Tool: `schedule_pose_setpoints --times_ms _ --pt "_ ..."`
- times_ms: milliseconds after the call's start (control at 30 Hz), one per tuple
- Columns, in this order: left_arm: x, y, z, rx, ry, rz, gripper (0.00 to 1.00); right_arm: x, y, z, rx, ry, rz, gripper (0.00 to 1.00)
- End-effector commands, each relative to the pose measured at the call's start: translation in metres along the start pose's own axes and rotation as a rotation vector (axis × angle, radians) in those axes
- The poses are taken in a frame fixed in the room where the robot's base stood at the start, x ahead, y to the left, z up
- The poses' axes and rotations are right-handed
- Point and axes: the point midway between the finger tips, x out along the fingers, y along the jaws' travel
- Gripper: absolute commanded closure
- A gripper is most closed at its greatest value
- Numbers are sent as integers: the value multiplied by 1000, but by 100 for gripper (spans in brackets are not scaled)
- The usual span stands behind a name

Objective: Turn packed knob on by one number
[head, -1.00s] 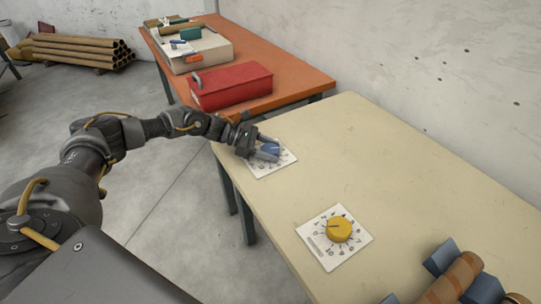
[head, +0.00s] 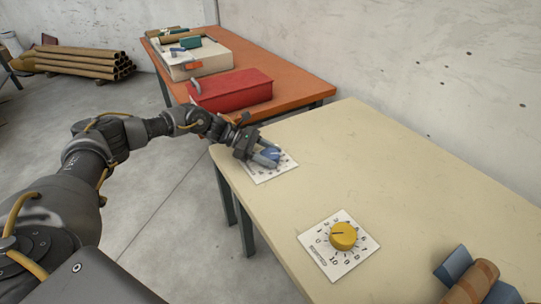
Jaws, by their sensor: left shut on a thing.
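A blue knob (head: 271,153) sits on a white dial plate (head: 270,176) at the far left part of the cream table. My left gripper (head: 268,156) reaches over this plate with its fingers on either side of the blue knob, shut on it. The gripper hides part of the knob and of the plate's numbers. A yellow knob (head: 343,236) with a dark pointer line stands on a second white dial plate (head: 338,262) nearer to me, with numbers around it. The plate labels are too small to read. My right gripper does not show.
The cream table (head: 420,190) is bare between the plates and the wall. Brown tubes with blue pieces (head: 478,282) lie at the lower right. Behind, an orange table (head: 300,92) holds a red box (head: 231,90) and a pale case (head: 196,62).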

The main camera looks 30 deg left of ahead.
Motion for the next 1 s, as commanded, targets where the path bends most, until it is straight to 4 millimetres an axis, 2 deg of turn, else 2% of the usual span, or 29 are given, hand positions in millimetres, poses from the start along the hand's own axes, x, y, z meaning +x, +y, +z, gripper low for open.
schedule_pose_setpoints --times_ms 133,167,300,667,767,833,1000 --pt "-1 0 0 0 1 2 70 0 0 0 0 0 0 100" --pt "-1 0 -1 0 1 2 45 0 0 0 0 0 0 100" --pt "0 0 0 0 1 1 26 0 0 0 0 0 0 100" --pt "-4 0 0 0 1 1 25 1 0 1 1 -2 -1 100" --pt "-17 1 -1 1 1 3 25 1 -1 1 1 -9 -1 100" --pt "-30 1 -1 0 1 3 25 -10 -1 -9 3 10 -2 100" --pt "-65 1 -1 1 1 4 25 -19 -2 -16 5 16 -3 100"
